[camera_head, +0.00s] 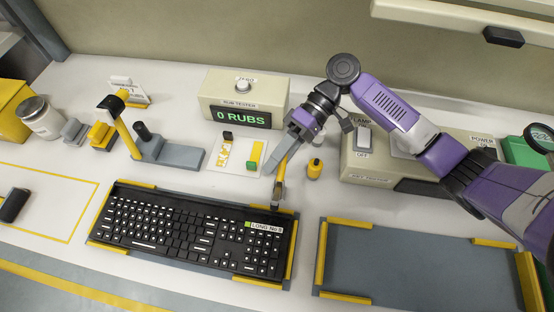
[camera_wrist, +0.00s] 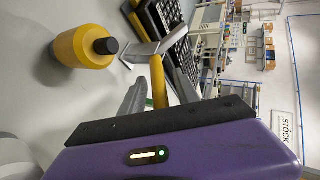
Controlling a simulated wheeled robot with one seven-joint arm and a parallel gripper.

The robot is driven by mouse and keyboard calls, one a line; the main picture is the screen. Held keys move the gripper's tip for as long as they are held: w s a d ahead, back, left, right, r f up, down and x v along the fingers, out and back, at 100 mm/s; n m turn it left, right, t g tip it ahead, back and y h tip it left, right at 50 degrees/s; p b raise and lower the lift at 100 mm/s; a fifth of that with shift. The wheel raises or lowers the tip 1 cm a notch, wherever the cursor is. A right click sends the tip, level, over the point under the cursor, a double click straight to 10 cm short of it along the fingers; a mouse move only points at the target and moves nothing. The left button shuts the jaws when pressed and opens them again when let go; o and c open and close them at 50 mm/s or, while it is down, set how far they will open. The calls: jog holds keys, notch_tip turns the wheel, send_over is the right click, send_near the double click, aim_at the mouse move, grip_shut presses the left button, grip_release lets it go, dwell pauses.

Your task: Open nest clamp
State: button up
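The nest clamp (camera_head: 278,192) stands at the right back corner of the nest that holds the black keyboard (camera_head: 190,228). Its yellow handle rises toward my gripper (camera_head: 279,158). In the wrist view the yellow clamp handle (camera_wrist: 158,82) runs between the two grey fingers of my gripper (camera_wrist: 160,92). The fingers look spread, with narrow gaps beside the handle; I see no clear grip on it. The clamp's lower part is near the keyboard's edge, and its contact with the keyboard is hard to make out.
A small yellow bottle with a dark cap (camera_head: 315,168) stands close right of the clamp; it also shows in the wrist view (camera_wrist: 82,46). The rub tester (camera_head: 242,98) is behind. A grey stand with a yellow lever (camera_head: 170,153) is left. An empty grey nest (camera_head: 415,265) lies right.

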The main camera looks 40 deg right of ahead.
jog(key=b+v, duration=0.1)
jog(key=v, duration=0.6)
jog(key=shift+d+r, duration=0.2)
jog(key=shift+d, duration=0.15)
